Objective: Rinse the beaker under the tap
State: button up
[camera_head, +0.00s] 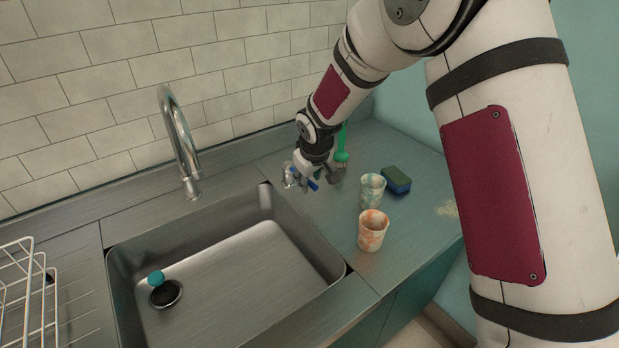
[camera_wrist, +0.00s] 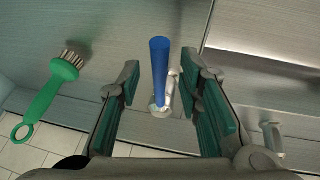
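Two marbled cups stand upright on the counter right of the sink: a pale green and cream one (camera_head: 372,191) and an orange and white one (camera_head: 372,231). I cannot tell which is the beaker. The tap's curved chrome spout (camera_head: 180,140) rises behind the sink (camera_head: 240,262). A blue lever (camera_wrist: 160,72) on a chrome base (camera_wrist: 162,110) stands behind the counter's right part. My gripper (camera_head: 313,180) is at this lever. In the wrist view my gripper (camera_wrist: 166,85) is open, with the lever between its fingers and visible gaps on both sides.
A green brush (camera_head: 341,150) lies or stands behind my gripper; it also shows in the wrist view (camera_wrist: 54,90). A blue and green sponge (camera_head: 396,180) lies beside the cups. A teal-topped plug (camera_head: 156,279) is at the drain. A white wire rack (camera_head: 25,290) stands at left.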

grip_shut()
jog(key=shift+s+a+f+m, duration=0.1)
jog(key=shift+s+a+m, duration=0.15)
jog(key=shift+a+m, duration=0.25)
jog(key=shift+s+a+m+h, duration=0.2)
jog(key=shift+a+m+h, duration=0.3)
jog(key=shift+a+m, duration=0.1)
grip_release()
